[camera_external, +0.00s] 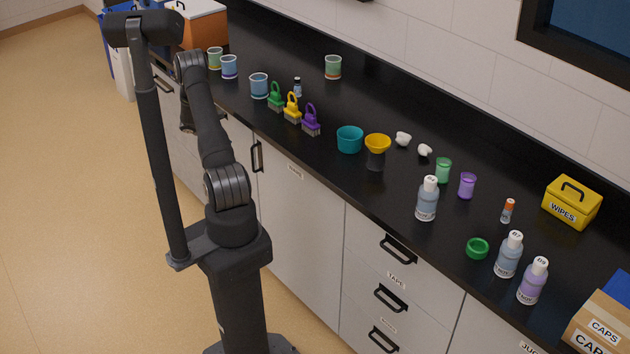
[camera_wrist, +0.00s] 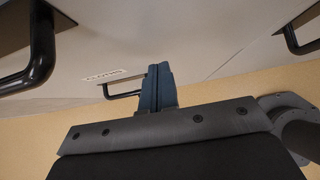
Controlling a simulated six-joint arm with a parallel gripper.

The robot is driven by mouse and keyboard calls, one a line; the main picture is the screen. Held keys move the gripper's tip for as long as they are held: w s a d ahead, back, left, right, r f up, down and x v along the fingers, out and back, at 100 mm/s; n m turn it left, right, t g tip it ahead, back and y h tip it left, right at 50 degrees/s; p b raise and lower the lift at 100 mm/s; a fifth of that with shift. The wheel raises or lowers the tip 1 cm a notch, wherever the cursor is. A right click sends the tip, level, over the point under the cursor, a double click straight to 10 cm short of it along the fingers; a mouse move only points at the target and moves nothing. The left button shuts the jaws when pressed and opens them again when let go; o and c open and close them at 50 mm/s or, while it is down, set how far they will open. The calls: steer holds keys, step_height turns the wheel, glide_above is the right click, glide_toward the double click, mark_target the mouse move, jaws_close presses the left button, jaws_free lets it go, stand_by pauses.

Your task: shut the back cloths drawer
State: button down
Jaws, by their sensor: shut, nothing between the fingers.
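In the wrist view my gripper (camera_wrist: 160,68) is shut and empty, its fingertips close to a pale cabinet front. A black bar handle (camera_wrist: 122,93) is just left of the fingers; I cannot tell whether they touch it. A small label (camera_wrist: 105,76) by this handle is too blurred to read, so I cannot confirm which drawer is the cloths drawer. In the external view a dark handle (camera_external: 162,85) shows on the far cabinet fronts. My arm hides most of the fronts there, and my fingertips cannot be made out. How far any drawer stands out is unclear.
Other handles flank the fingers at left (camera_wrist: 38,62) and right (camera_wrist: 290,38). Beakers, brushes and bottles stand on the black worktop (camera_external: 290,145). A white bin (camera_external: 122,75) stands beyond the cabinets. The floor (camera_external: 70,210) left of my arm is clear.

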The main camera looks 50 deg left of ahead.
steer(key=s+f+v, duration=0.2)
steer(key=v, duration=1.1)
steer(key=shift+f, duration=0.1)
steer(key=x, duration=1.1)
steer(key=shift+w+r, duration=0.35)
steer(key=shift+r, duration=0.05)
